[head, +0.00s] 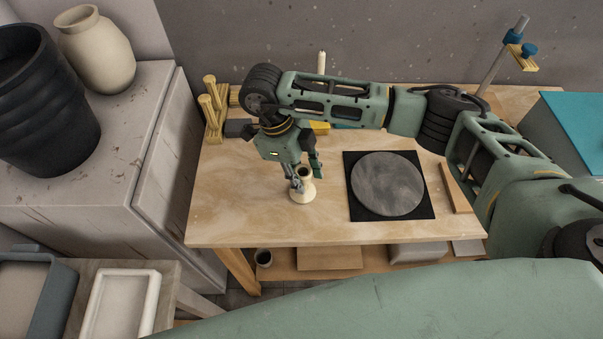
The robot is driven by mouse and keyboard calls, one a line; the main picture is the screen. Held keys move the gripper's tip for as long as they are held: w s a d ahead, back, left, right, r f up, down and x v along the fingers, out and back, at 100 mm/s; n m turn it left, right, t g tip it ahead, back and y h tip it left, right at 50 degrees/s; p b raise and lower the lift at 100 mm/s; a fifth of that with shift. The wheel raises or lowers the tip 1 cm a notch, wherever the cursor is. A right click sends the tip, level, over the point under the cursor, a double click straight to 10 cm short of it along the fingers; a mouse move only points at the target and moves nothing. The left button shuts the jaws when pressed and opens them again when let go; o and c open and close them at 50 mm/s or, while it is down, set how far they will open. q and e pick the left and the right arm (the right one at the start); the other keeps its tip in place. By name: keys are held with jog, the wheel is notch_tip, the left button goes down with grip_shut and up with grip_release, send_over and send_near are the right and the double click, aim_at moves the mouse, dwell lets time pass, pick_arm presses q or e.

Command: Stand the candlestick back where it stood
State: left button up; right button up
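The candlestick (302,194) is a small cream piece with a flared base and a hollow top. It looks upright on the wooden table (240,210), left of a round grey disc. My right gripper (305,177) reaches down over it from above, with one finger in front of its neck on the left and the other close by at its upper right. I cannot tell whether the fingers press on it or stand just clear. Part of the neck is hidden by the near finger. My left gripper is out of view.
The grey disc (388,184) lies on a black square mat (357,211). Yellow wooden pegs (211,106) stand at the table's back left. A pale upright stick (321,62) shows behind my arm. A clamp stand (503,57) is at the back right. The front left tabletop is clear.

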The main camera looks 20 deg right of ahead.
jog(key=o, duration=0.4)
jog(key=v, duration=1.2)
